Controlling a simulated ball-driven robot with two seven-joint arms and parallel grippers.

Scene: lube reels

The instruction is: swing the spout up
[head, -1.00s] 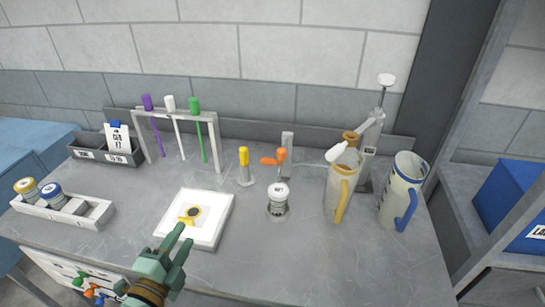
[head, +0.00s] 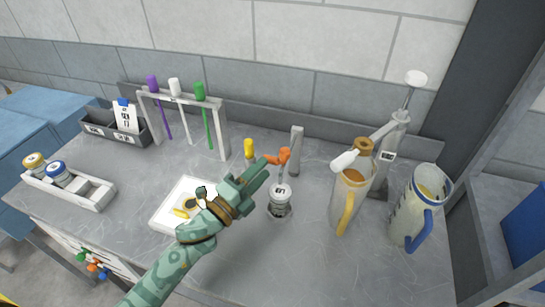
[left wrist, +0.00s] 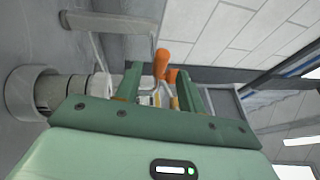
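A small white labelled canister (head: 280,200) stands in a ring on the bench. An orange-ended part (head: 283,156) rises above it, with an orange piece pointing left. My left gripper (head: 258,172) is just left of the orange part, above the bench. In the left wrist view its fingers (left wrist: 160,88) are apart, and the orange part (left wrist: 162,63) shows between or beyond them; contact cannot be told. My right gripper is not in view.
A blue-handled jug (head: 420,210) stands at the right. A grey post (head: 297,150) and a yellow-topped piece (head: 249,149) stand behind the canister. A white tray (head: 168,219) lies under my left arm. A rack (head: 186,97) with coloured rods stands at back left.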

